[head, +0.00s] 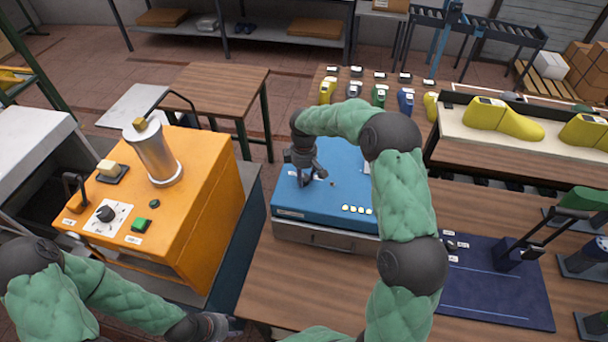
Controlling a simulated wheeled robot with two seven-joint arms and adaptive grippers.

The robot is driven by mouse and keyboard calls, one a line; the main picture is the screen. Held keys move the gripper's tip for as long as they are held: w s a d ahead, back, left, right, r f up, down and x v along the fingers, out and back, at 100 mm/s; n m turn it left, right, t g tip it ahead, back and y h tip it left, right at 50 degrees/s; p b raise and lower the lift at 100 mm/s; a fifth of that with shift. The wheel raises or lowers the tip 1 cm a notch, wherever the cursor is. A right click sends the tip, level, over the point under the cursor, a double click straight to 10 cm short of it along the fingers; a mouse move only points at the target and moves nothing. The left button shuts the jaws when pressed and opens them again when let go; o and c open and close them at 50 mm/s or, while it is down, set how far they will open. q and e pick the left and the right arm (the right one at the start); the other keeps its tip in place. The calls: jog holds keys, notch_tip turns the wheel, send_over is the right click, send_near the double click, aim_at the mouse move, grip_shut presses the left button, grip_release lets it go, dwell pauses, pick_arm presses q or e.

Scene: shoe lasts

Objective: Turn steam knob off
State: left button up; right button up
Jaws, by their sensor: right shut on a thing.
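A blue box-shaped machine (345,205) stands on the wooden table in the middle. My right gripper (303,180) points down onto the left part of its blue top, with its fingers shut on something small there. The fingers hide most of that thing, likely a knob, and I cannot read its setting. A black knob (106,214) on a white dial sits on the orange machine (185,215) at the left, apart from both grippers. My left gripper (222,326) is low at the bottom edge, beside the blue-grey side below the orange machine; its fingers are not clear.
A metal cylinder (152,155) stands on the orange machine, near a green button (141,224). Yellow shoe lasts (500,118) lie at the right back. A dark blue mat (490,290) lies at the right front. Bare table shows in front of the blue machine.

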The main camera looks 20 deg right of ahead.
aim_at(304, 177)
jog(key=shift+n, duration=0.8)
jog(key=o, duration=1.1)
jog(key=shift+o, duration=0.2)
notch_tip(304, 177, up, 12)
